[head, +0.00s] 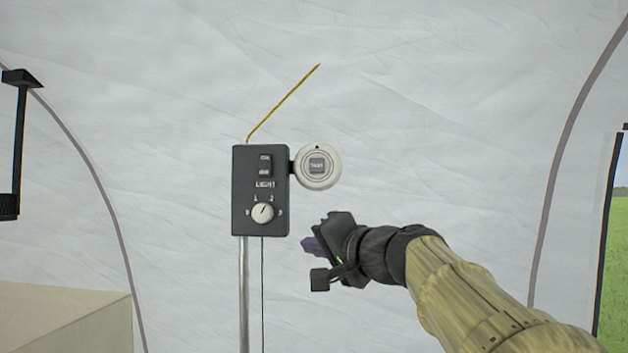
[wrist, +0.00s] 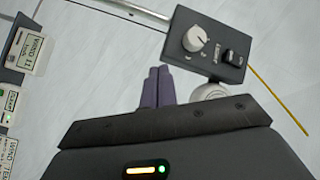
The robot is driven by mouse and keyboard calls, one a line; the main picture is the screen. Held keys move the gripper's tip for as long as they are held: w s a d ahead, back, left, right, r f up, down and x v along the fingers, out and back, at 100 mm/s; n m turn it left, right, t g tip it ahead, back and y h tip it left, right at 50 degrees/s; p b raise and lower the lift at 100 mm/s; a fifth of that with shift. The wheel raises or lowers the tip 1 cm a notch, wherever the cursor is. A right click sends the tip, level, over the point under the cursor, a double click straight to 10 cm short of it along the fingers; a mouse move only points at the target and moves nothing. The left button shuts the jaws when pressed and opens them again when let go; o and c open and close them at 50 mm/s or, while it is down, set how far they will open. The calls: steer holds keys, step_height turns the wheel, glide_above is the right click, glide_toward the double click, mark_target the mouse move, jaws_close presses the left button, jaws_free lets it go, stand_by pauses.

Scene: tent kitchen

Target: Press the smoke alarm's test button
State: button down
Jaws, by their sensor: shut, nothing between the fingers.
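The smoke alarm (head: 332,175) is a round white unit on the right side of a dark control box (head: 241,190). My gripper (head: 308,246) is below and a little right of the box, apart from the alarm. In the wrist view its purple fingers (wrist: 158,86) are together with nothing between them. The alarm (wrist: 208,93) shows only partly there, beneath the box and behind the gripper body. Its button is hidden in that view.
The box carries a light switch (head: 265,165) and a white dial (head: 263,212) and stands on a metal pole (head: 244,290). A yellow rod (head: 283,103) slants up from it. A beige block (head: 65,318) is at lower left. Labelled items (wrist: 30,48) show at left in the wrist view.

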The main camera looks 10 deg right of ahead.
mark_target(321, 166)
steer(key=s+r+t+y+p, duration=0.1)
steer(key=s+r, duration=0.3)
steer(key=r, duration=1)
steer(key=shift+s+a+n+t+y+p, duration=0.2)
steer(key=shift+a+n+t+y+p, duration=0.15)
steer(key=shift+t+y, duration=0.4)
steer(key=shift+w+d+r, duration=0.15)
steer(key=w+p, duration=0.1)
steer(key=w, duration=0.1)
steer(key=w+d+p, duration=0.1)
steer(key=w, duration=0.1)
steer(key=w+d+p, duration=0.1)
steer(key=w, duration=0.2)
steer(key=shift+w, duration=0.1)
steer(key=shift+w+d, duration=0.3)
steer(key=shift+d, duration=0.05)
steer(key=shift+w, duration=0.1)
steer(key=shift+w+a, duration=0.1)
steer(key=shift+w, duration=0.1)
